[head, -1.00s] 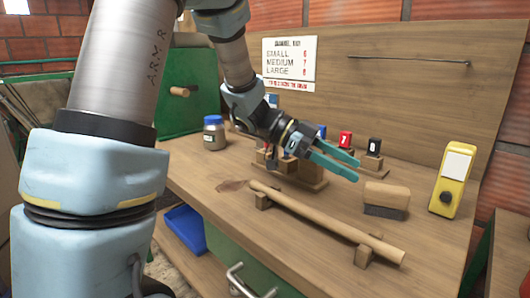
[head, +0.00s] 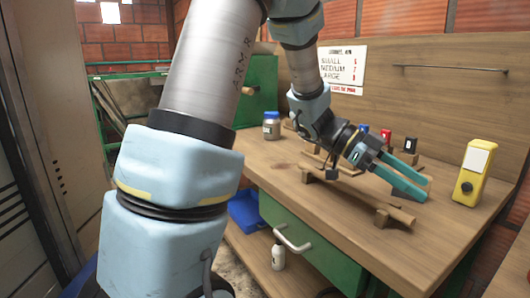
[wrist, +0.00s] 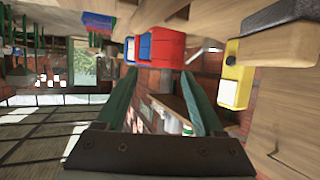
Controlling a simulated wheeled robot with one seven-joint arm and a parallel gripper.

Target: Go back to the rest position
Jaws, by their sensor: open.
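My gripper (head: 412,182) has two teal fingers and is open, with nothing between them. In the head view it hangs over the front right part of the wooden workbench (head: 385,255), above the right end of the wooden rod. In the wrist view its fingers (wrist: 160,105) stand apart on either side.
A wooden rod (head: 350,190) lies on supports under my gripper. A blue bin (head: 246,210) sits below the bench.

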